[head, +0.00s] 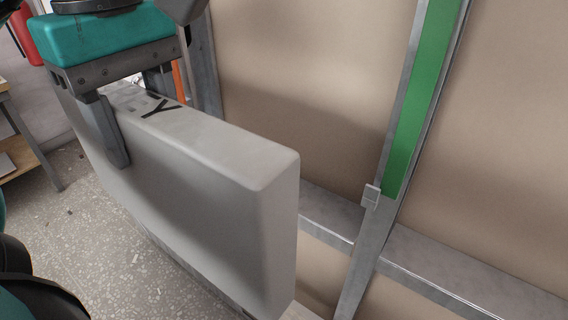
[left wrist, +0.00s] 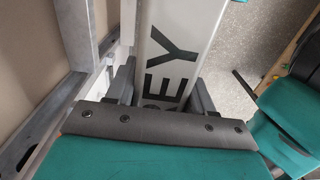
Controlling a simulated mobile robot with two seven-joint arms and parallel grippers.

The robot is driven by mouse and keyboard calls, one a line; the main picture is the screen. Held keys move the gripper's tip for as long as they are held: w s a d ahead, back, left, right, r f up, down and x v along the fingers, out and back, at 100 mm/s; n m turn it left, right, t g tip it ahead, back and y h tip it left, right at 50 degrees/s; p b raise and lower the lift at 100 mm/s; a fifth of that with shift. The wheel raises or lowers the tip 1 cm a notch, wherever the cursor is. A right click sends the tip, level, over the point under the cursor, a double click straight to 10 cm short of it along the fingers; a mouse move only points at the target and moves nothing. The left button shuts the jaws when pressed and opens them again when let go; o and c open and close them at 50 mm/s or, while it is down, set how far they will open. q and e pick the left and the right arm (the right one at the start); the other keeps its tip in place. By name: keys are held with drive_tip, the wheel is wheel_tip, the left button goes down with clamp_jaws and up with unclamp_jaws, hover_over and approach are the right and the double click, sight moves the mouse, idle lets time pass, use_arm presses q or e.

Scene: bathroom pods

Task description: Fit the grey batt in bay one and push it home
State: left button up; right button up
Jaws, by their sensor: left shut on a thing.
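The grey batt (head: 205,190) is a thick light-grey slab with dark lettering on its top edge. My left gripper (head: 117,125) is shut on it near its far end, with one dark finger down its near face. In the left wrist view the batt (left wrist: 180,35) runs away between the two fingers of the gripper (left wrist: 165,85), and the letters "EY" show. The batt hangs in front of the metal wall frame, apart from the beige panel as far as I can see. My right gripper is not in view. No label for bay one shows.
A metal stud with a green strip (head: 412,110) stands right of the batt, with a small clip (head: 371,196) on it. A metal rail (head: 430,272) crosses low along the beige panel (head: 300,80). A wooden-topped bench (head: 25,168) stands at the left.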

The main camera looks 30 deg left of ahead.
use_arm(q)
drive_tip(key=w+d, duration=0.2)
drive_tip(key=w, duration=1.7)
wheel_tip(320, 180, down, 7)
drive_tip(key=b, duration=0.2)
drive_tip(key=shift+w+a, duration=0.2)
drive_tip(key=shift+a, duration=0.05)
drive_tip(key=o, duration=1.2)
drive_tip(key=shift+f, duration=0.1)
drive_tip(key=shift+c, duration=0.2)
wheel_tip(320, 180, up, 12)
drive_tip(key=p, duration=0.3)
drive_tip(key=shift+p, duration=0.3)
